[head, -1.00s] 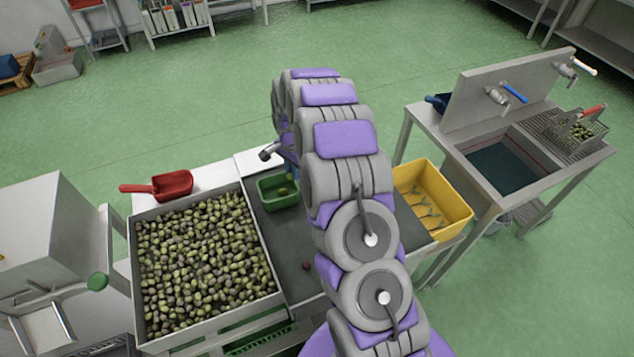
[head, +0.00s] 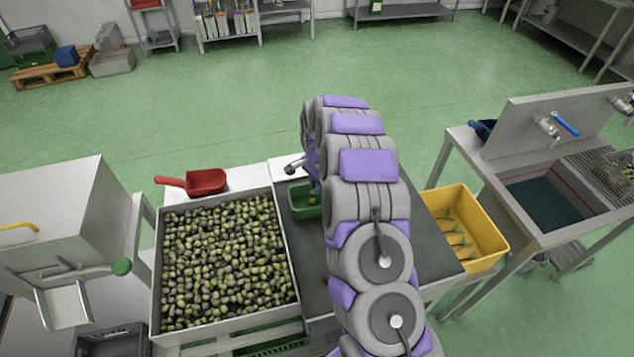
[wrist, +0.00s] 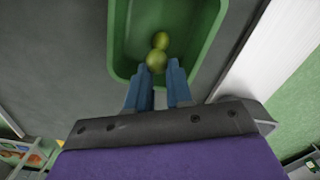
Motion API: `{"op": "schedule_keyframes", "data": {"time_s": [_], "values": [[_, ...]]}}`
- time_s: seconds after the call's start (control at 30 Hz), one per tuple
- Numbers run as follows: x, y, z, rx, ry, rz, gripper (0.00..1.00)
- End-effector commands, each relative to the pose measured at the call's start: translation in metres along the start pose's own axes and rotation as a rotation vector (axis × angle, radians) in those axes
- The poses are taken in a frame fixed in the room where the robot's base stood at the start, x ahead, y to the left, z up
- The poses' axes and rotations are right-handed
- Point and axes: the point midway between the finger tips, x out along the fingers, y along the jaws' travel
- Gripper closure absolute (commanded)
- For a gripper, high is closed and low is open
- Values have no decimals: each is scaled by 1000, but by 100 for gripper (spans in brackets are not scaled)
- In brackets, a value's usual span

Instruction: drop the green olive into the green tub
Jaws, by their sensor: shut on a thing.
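The green tub (head: 299,212) stands on the dark worktop, partly hidden behind my arm in the head view. In the wrist view the tub (wrist: 205,45) lies right in front of my fingers. My gripper (wrist: 159,72) has blue fingers and is shut on a green olive (wrist: 156,63), held at the fingertips over the tub. A second green olive (wrist: 161,40) shows just beyond it, inside the tub. In the head view my arm covers most of the gripper.
A wide tray (head: 296,255) full of mixed olives stands left of the worktop (head: 310,262). A red scoop (head: 206,182) lies behind it. A yellow bin (head: 487,262) is at the right, beside the steel sink (head: 470,150).

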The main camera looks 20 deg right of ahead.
Motion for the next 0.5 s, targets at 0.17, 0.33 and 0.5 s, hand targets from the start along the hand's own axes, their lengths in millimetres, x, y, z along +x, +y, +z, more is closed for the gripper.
{"op": "schedule_keyframes", "data": {"time_s": [0.17, 0.33, 0.5], "values": [[3, 0, 0, 0, 0, 0, 100], [3, 0, 0, 0, 0, 0, 75], [3, 0, 0, 0, 0, 0, 58]]}}
